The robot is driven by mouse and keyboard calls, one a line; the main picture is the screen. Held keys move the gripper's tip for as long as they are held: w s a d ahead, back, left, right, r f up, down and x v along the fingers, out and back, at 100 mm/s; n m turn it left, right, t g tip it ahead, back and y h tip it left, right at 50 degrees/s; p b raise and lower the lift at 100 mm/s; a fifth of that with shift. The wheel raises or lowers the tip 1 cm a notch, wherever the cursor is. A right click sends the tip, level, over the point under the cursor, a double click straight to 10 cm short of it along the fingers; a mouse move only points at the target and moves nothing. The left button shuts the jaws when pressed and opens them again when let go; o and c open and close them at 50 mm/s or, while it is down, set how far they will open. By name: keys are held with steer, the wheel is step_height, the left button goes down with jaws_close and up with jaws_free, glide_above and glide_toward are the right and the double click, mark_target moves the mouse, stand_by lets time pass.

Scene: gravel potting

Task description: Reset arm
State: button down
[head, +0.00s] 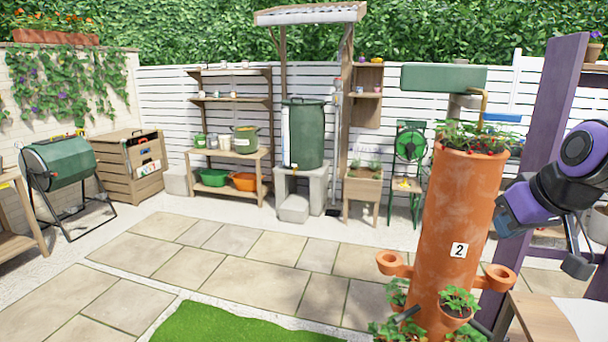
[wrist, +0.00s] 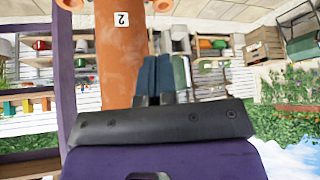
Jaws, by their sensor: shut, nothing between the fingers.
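My gripper (wrist: 166,76) is shut and empty; its fingers lie together in the middle of the wrist view. In the head view my arm is bent at the right, with the gripper end (head: 507,210) just right of the tall terracotta planter tower (head: 464,215), level with its upper half. I cannot tell whether they touch. The tower has a white label "2", side cups and strawberry plants on top and low down. It also shows behind the fingers in the wrist view (wrist: 121,60), which is upside down.
A purple post (head: 541,120) and a wooden tabletop (head: 545,318) stand close at the right. A green water barrel (head: 303,135), a wooden shelf (head: 230,155) and a compost tumbler (head: 60,163) are farther back. The paving (head: 225,265) left of the tower is clear.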

steer(key=s+a+r, duration=0.1)
steer(key=s+r, duration=0.1)
steer(key=s, duration=0.4)
steer(key=s+a+r+m+g+h, duration=0.1)
steer(key=s+a+r, duration=0.1)
steer(key=s, duration=0.5)
steer(key=shift+s+a+r+g, duration=0.15)
steer(key=shift+s+r+g, duration=0.15)
steer(key=shift+r, duration=0.35)
